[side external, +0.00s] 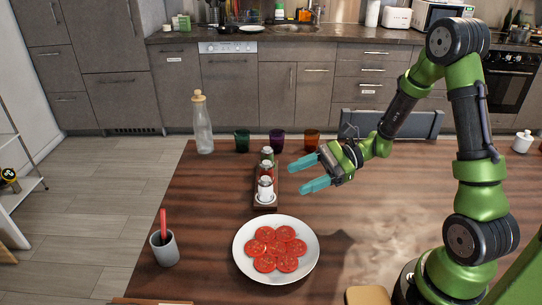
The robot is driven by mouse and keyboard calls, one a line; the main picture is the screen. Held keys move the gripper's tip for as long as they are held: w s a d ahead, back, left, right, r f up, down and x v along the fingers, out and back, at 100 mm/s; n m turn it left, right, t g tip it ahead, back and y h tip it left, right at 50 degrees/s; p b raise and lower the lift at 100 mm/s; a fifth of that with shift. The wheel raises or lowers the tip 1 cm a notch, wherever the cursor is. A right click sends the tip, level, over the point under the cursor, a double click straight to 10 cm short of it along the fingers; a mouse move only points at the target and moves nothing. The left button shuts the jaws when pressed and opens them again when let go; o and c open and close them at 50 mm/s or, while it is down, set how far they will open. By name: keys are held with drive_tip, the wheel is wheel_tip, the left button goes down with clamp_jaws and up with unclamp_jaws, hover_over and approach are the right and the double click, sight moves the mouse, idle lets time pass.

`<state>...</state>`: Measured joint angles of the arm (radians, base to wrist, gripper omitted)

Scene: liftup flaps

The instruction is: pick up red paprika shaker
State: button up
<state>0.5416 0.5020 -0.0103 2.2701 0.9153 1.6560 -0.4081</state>
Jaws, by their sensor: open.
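The red paprika shaker (265,172) stands upright in the middle of a small dark rack (265,203) on the wooden table. A white-filled shaker (265,189) stands in front of it and partly hides it. A green-topped shaker (267,154) stands behind it. My gripper (308,173) is to the right of the rack, with its two teal fingers pointing left toward the shakers. The fingers are apart and nothing is between them. The gripper appears not to touch the shakers; its exact height above the table is hard to tell.
A white plate (242,261) with several tomato slices lies in front of the rack. A grey cup (164,248) with a red-handled item stands front left. A glass bottle (202,127) and green, purple and orange cups (277,141) stand behind.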

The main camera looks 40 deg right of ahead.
sight(267, 173)
drive_tip(key=w+d+f+m+t+h, duration=0.1)
drive_tip(key=d+f+m+t, duration=0.1)
drive_tip(key=d+m, duration=0.1)
drive_tip(key=w+d+f+m+t+h, duration=0.1)
drive_tip(key=d+f+m+t+h, duration=0.1)
drive_tip(key=d+f+m+t, duration=0.1)
drive_tip(key=w+d+f+m+t+h, duration=0.1)
drive_tip(key=d+f+m+t, duration=0.2)
drive_tip(key=d+m, duration=0.1)
drive_tip(key=shift+w+d+f, duration=0.2)
drive_tip(key=shift+w+d, duration=0.1)
drive_tip(key=shift+d, duration=0.1)
drive_tip(key=shift+w+f+m+t+h, duration=0.1)
drive_tip(key=shift+w+m+t+h, duration=0.2)
drive_tip(key=x, duration=1.1)
drive_tip(key=shift+a, duration=0.1)
drive_tip(key=shift+r+x, duration=0.1)
drive_tip(key=shift+x, duration=1.2)
drive_tip(key=shift+r+x, duration=0.15)
drive_tip(key=shift+x, duration=1.15)
drive_tip(key=shift+s+a, duration=0.1)
drive_tip(key=c, duration=0.8)
drive_tip(key=shift+r, duration=0.1)
